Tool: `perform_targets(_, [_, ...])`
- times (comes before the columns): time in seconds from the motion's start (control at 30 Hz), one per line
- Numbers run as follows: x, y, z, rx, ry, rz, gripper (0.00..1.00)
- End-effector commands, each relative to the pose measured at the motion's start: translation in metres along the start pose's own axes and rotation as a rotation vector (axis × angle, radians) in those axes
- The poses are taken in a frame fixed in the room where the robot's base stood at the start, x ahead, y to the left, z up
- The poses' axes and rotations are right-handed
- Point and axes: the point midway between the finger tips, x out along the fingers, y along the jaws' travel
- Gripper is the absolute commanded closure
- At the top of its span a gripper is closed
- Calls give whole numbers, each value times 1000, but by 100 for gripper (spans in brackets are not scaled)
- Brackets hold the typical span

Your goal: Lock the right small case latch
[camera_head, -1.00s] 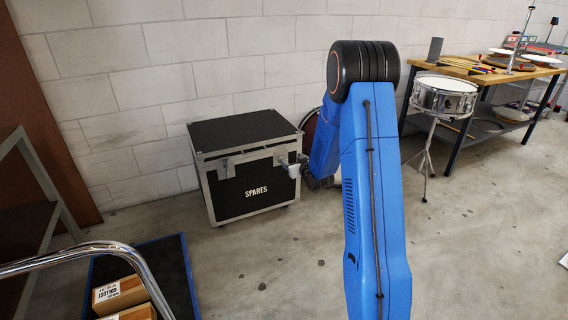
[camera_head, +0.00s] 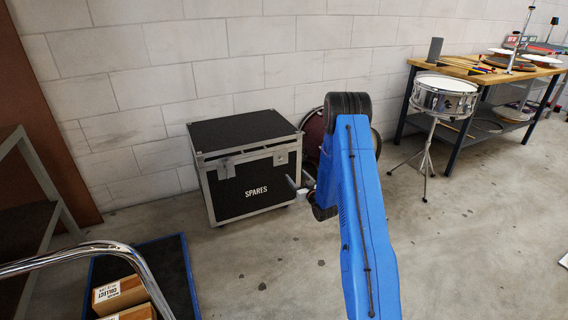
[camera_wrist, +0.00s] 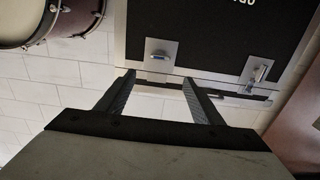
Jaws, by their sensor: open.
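The black case with metal edges, marked SPARES (camera_head: 255,190), stands on the floor against the wall with its lid down. Its right latch (camera_head: 281,158) is a grey plate at the front's upper right; it looks flat against the case. It also shows in the upside-down wrist view, as the left-hand latch (camera_wrist: 160,54). The left latch (camera_head: 226,169) also shows in the wrist view (camera_wrist: 256,75), with a part that seems to stand out. My gripper (camera_wrist: 159,79) is open and empty, its fingertips apart from and just below the right latch in that picture.
Drums (camera_head: 314,130) stand right of the case, partly behind my arm. A snare drum on a stand (camera_head: 445,100) and a workbench (camera_head: 480,72) are farther right. A trolley with cartons (camera_head: 120,292) is at front left. Floor before the case is clear.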

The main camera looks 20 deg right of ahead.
Motion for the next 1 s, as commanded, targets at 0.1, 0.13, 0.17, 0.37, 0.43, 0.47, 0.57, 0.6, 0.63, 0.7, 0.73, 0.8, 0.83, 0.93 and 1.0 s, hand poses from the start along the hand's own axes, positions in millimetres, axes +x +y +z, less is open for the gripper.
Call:
perform_targets(0.1, [21,-1,0,-2,1,-2,39])
perform_targets(0.13, [27,-1,-1,-2,2,-2,39])
perform_targets(0.17, [32,-1,0,-2,1,-1,39])
perform_targets(0.37, [68,-1,0,-1,1,-2,39])
perform_targets(0.43, [80,-1,0,-1,1,-2,39])
perform_targets(0.47, [85,-1,-1,-2,1,-1,39])
perform_targets(0.57, [102,0,0,-2,1,0,39])
perform_targets(0.6, [109,0,0,-1,0,0,39])
perform_targets(0.63, [114,0,0,-1,0,0,39])
perform_targets(0.7, [125,-1,0,-1,1,0,39])
perform_targets(0.73, [129,-1,0,0,0,0,39])
perform_targets(0.8, [138,-1,0,-1,0,0,39])
perform_targets(0.83, [141,-1,0,-1,0,0,39])
perform_targets(0.93, [148,0,0,-1,-1,0,39])
perform_targets(1.0, [152,0,0,-1,-2,0,39])
